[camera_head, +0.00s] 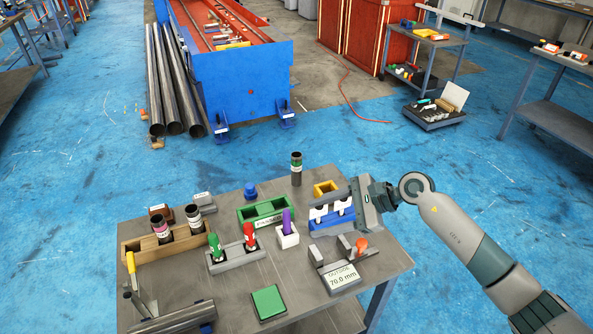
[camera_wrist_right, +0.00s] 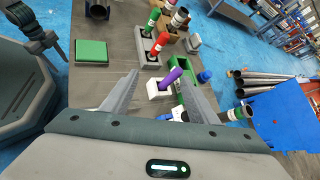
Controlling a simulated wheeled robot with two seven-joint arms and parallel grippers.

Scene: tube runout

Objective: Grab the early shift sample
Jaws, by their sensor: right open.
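Three dark tube samples with coloured bands stand on the workbench. A green-banded tube (camera_head: 296,169) stands upright at the bench's back edge and shows in the right wrist view (camera_wrist_right: 238,113). A pink-banded tube (camera_head: 161,228) and a white-banded tube (camera_head: 194,219) stand in a wooden tray (camera_head: 150,250) at the left. I cannot read which one is the early shift sample. My right gripper (camera_head: 318,216) is open and empty, low over the right half of the bench, to the right of and nearer than the green-banded tube.
A purple marker (camera_head: 287,222) in a white block is close to the fingertips. Red (camera_head: 249,235) and green (camera_head: 214,245) markers, a green tray (camera_head: 250,212), a blue holder (camera_head: 330,224) and a gauge marked 70.0 mm (camera_head: 340,277) crowd the bench (camera_head: 230,290).

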